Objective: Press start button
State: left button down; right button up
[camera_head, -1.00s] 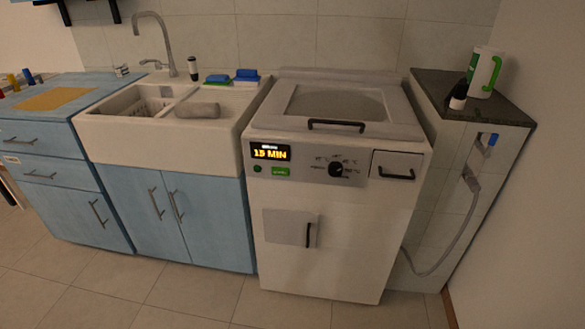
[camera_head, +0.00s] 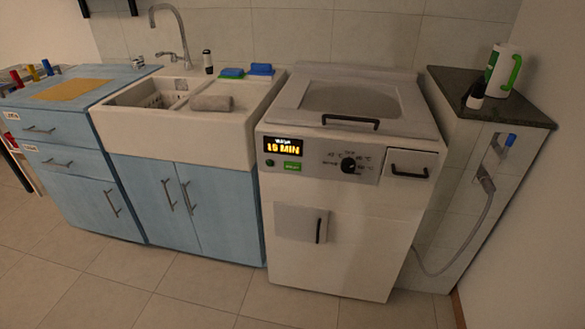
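A white top-loading washing machine (camera_head: 345,235) stands right of centre in the head view. Its front panel has a lit display (camera_head: 283,146) with yellow text that seems to read 15 or 16 MIN. Below the display is a green rectangular button (camera_head: 292,166) with small lettering too blurred to read. A small dark green round button or light (camera_head: 269,162) sits to its left. A black dial (camera_head: 348,165) is to the right on the panel. The lid with its black handle (camera_head: 350,121) is closed. Neither of my grippers is in view.
A sink cabinet (camera_head: 185,200) adjoins the machine on the left, with a blue drawer cabinet (camera_head: 80,190) beyond it. A dark-topped ledge (camera_head: 520,113) with a green-and-white jug (camera_head: 502,70) stands on the right. The tiled floor (camera_head: 190,290) in front is clear.

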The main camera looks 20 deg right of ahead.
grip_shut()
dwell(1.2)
